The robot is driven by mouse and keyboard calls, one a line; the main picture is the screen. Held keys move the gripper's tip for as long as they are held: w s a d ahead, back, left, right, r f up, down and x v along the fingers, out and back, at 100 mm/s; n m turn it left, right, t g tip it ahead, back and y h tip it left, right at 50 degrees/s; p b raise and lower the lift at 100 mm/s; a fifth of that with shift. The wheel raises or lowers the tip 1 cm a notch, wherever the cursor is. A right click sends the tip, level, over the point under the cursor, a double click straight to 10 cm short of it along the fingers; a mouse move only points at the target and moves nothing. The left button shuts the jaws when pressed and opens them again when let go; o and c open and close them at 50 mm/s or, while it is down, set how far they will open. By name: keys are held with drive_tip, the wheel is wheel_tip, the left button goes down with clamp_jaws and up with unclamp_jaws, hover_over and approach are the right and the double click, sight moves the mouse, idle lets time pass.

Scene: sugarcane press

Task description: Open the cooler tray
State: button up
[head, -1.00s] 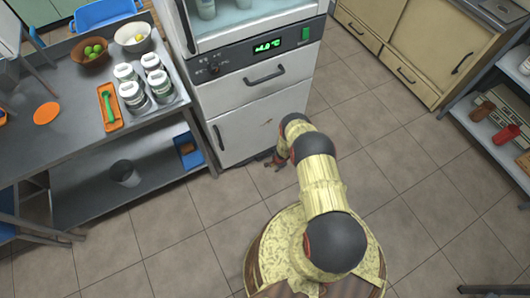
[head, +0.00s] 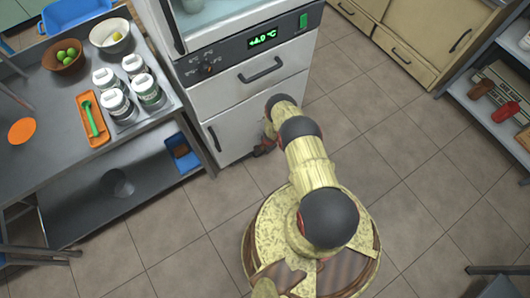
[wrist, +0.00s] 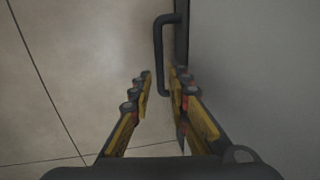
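The white cooler (head: 240,87) stands at the top middle of the head view. Its front has a drawer-like panel with a dark bar handle (head: 262,70), below the green display, and it looks shut. A lower door with an upright handle (head: 214,138) also looks shut. My gripper (head: 264,147) is low in front of the cooler, partly hidden by my arm. In the wrist view my gripper (wrist: 162,76) is open, with a gap between its fingertips. A dark handle (wrist: 159,55) lies ahead in line with that gap, partly behind the right finger. I cannot tell which handle it is.
A steel table (head: 60,150) with jars, bowls and an orange tray (head: 93,118) stands left of the cooler. Beige cabinets (head: 415,35) and a shelf (head: 490,100) are at the right. The tiled floor (head: 400,160) between is clear.

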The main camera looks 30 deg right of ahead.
drive_tip(key=shift+w+f+b, duration=0.2)
drive_tip(key=shift+f+b, duration=0.55)
drive_tip(key=shift+f, duration=0.2)
drive_tip(key=shift+w+f+b, duration=0.15)
drive_tip(key=shift+f+b, duration=0.55)
drive_tip(key=shift+f, duration=0.2)
drive_tip(key=shift+c, duration=0.9)
clamp_jaws()
